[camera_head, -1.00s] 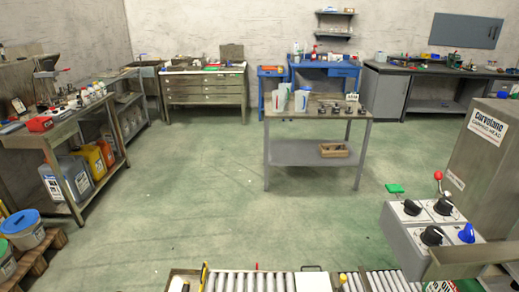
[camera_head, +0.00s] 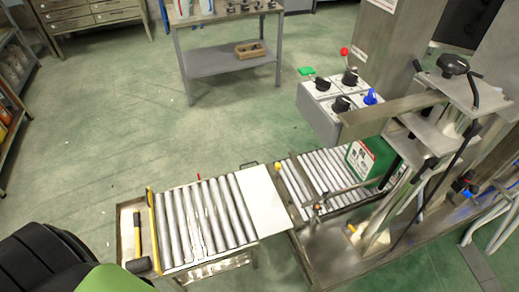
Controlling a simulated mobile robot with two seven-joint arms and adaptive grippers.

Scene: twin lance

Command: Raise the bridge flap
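The bridge flap appears to be the pale flat plate (camera_head: 262,200) between two roller sections. It lies about level with the rollers, its left edge along the left roller conveyor (camera_head: 203,222) and its right edge close to the machine's roller bed (camera_head: 325,172). A small dark handle-like loop (camera_head: 248,165) shows at its far end. I cannot tell how it is hinged. Neither of my grippers is in view. A black and green part at the bottom left looks like part of my own body.
A tray with a hammer (camera_head: 138,238) sits at the conveyor's left end, beside a yellow bar (camera_head: 156,228). A grey control box (camera_head: 335,108) with knobs and a red-knobbed lever stands behind the machine bed. Green floor is clear to the left and behind the conveyor.

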